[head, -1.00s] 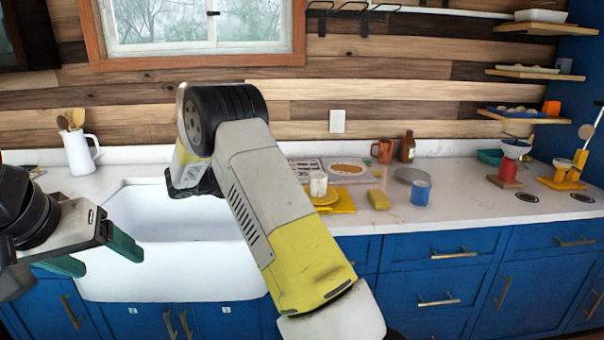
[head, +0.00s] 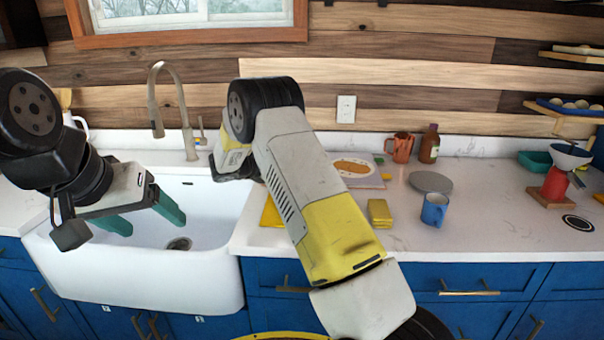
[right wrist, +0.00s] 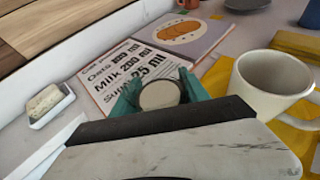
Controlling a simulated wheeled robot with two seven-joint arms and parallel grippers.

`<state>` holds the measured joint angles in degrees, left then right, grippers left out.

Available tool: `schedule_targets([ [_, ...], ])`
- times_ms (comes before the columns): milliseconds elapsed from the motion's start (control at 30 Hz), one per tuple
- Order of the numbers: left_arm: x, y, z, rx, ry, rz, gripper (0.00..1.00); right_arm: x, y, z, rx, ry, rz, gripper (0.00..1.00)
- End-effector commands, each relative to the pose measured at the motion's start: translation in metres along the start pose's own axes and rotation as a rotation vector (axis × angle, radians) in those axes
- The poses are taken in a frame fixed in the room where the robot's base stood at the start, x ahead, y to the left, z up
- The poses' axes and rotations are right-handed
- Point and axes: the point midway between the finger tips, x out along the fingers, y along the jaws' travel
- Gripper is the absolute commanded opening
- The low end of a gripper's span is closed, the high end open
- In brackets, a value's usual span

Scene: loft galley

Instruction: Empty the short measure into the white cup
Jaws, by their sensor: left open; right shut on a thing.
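My right gripper (right wrist: 162,98) is shut on a small round measure (right wrist: 160,95), with a teal finger on either side of it. The measure's top shows a pale, flat surface; I cannot tell whether this is contents or its bottom. The white cup (right wrist: 272,88) stands upright to the right of the measure, apart from it, on a yellow cloth (right wrist: 300,135). The cup's inside looks empty where it shows. In the head view my right arm hides the cup, the measure and the right gripper. My left gripper (head: 148,222) is open and empty over the sink.
A recipe card (right wrist: 125,75) lies beyond the measure. A dish with a sponge (right wrist: 45,103) is at left. On the counter are a yellow sponge (head: 380,213), a blue mug (head: 434,210), a grey plate (head: 431,182), a copper mug (head: 401,148) and a brown bottle (head: 429,145).

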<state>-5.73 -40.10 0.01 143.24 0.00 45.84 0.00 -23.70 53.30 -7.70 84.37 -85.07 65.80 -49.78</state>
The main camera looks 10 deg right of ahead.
Motion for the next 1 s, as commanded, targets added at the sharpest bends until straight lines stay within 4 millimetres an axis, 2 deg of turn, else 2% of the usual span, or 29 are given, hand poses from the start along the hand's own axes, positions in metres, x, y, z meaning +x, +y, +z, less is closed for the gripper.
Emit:
schedule_targets([
  [467,0.000,0.000,0.000,0.000,0.000,0.000,0.74,0.001,-0.002,-0.001,0.021,-0.001,0.009,0.06],
  [833,0.000,0.000,0.000,0.000,0.000,0.000,0.74,-0.001,-0.012,0.004,0.166,0.001,0.069,0.06],
  [1000,0.000,0.000,0.000,0.000,0.000,0.000,0.74,-0.009,-0.017,0.022,0.247,0.000,0.103,0.06],
])
